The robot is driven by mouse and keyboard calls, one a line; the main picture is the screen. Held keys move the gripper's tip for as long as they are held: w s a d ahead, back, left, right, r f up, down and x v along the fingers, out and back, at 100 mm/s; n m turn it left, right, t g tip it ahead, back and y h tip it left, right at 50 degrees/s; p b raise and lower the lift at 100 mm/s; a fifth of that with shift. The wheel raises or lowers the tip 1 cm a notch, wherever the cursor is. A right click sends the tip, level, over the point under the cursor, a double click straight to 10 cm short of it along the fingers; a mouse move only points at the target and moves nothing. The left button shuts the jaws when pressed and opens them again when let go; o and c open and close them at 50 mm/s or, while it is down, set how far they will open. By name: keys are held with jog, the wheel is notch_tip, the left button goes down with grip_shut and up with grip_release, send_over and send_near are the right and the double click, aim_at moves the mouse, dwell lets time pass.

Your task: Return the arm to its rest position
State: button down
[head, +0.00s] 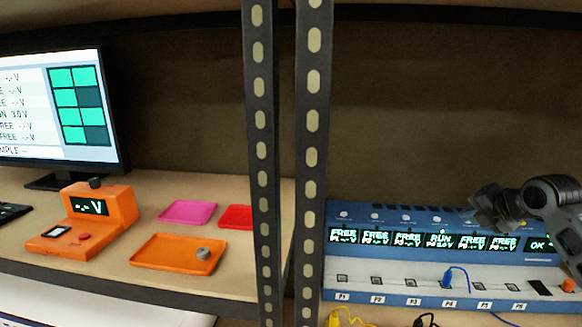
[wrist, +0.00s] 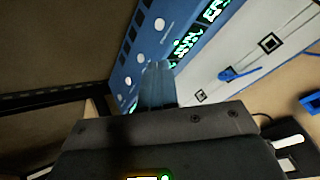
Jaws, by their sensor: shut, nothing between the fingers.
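My gripper (head: 490,208) is at the right of the head view, in front of the upper right part of the blue panel unit (head: 400,290). It looks dark there, and its fingertips are hard to make out. In the wrist view my gripper (wrist: 157,82) is shut with nothing held, its fingers together and pointing toward the blue panel. I cannot tell the exact gap between the fingers and the panel. A blue plug with a cable (head: 455,278) is at the port marked P4, under the display reading RUN; it also shows in the wrist view (wrist: 238,73).
Two perforated dark posts (head: 313,150) stand between the panel and the left bench. That bench holds an orange meter (head: 97,215), an orange tray (head: 150,255) with a small grey cylinder (head: 203,253), pink (head: 187,212) and red trays (head: 236,217), and a monitor (head: 55,105).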

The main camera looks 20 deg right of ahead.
jog(key=w+a+f+m+t+y, duration=0.1)
jog(key=w+a+f+m+t, duration=0.15)
jog(key=a, duration=0.85)
jog(key=w+a+f+m+t+y, duration=0.1)
jog(key=w+a+m+t, duration=0.2)
jog(key=a, duration=0.8)
jog(key=s+a+f+m, duration=0.3)
jog(key=s+a+m, duration=0.1)
jog(key=a, duration=0.4)
jog(key=s+a+f+m, duration=0.2)
jog(key=s+a+m, duration=0.25)
jog(key=a, duration=0.25)
jog(key=s+a+f+m, duration=0.2)
jog(key=s+a+m, duration=0.15)
jog(key=s, duration=0.65)
jog(key=s+a+f+m, duration=0.25)
jog(key=s+a, duration=0.25)
jog(key=s, duration=0.4)
jog(key=s+d+r, duration=0.1)
jog(key=s+r, duration=0.2)
jog(key=s, duration=0.5)
jog(key=s+d+r+y, duration=0.1)
jog(key=s+d+r, duration=0.1)
jog(key=s, duration=0.7)
jog(key=shift+s+r+m, duration=0.25)
jog(key=shift+r+m, duration=0.15)
jog(key=shift+r, duration=0.3)
jog(key=shift+g, duration=0.25)
